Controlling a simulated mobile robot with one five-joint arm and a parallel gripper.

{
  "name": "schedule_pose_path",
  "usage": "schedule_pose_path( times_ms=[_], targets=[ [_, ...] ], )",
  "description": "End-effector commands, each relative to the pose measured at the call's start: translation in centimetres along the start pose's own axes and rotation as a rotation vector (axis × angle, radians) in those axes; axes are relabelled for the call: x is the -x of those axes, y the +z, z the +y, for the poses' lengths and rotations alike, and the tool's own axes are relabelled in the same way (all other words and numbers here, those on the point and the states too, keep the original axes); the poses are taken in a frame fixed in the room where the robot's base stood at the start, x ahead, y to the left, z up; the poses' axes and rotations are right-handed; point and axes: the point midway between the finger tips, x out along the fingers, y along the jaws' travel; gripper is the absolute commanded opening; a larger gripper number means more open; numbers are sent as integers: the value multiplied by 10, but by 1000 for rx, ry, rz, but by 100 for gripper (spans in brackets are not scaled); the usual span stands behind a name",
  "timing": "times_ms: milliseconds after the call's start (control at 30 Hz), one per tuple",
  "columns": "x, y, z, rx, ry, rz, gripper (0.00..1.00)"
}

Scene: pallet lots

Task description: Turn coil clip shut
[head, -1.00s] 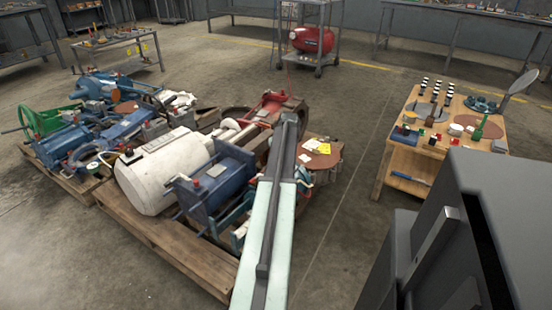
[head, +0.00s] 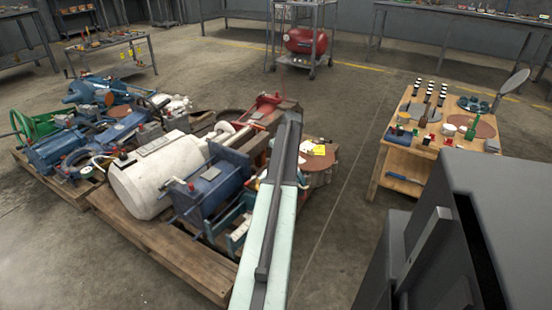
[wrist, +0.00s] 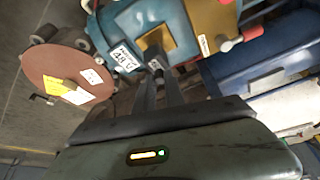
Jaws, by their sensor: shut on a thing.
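In the wrist view a teal box (wrist: 190,22) carries a white label reading 48 V and a brass-coloured plate. The coil clip seems to be the small dark piece (wrist: 154,40) standing against a yellow patch on the box's near face. My gripper (wrist: 160,72) reaches up to it from below, its two dark fingers shut on it. The fingertips partly cover the clip, so I cannot tell how far it is turned. In the head view my arm hides the gripper and the clip.
A brown disc (wrist: 65,72) with yellow and white tags stands left of the fingers. Blue housings (wrist: 255,65) crowd the right. In the head view, a white cylinder (head: 150,185) and other machine parts fill the pallets (head: 165,248). Open floor separates them from a wooden workbench (head: 408,160).

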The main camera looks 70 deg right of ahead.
Motion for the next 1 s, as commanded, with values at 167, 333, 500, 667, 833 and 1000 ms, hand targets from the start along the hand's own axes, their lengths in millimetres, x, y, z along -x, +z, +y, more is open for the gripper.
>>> schedule_pose_path(
  times_ms=[167, 333, 500, 667, 833, 1000],
  targets=[
    [0, -1, 0, 0, 1, 1, 36],
    [0, 0, 0, -1, 1, 1, 36],
    [2, -1, 0, -1, 1, 1, 36],
    [18, -2, 0, -1, 1, 0, 36],
    [50, -4, -1, -1, 1, 1, 36],
    [77, -3, -1, -1, 1, 1, 36]
  ],
)
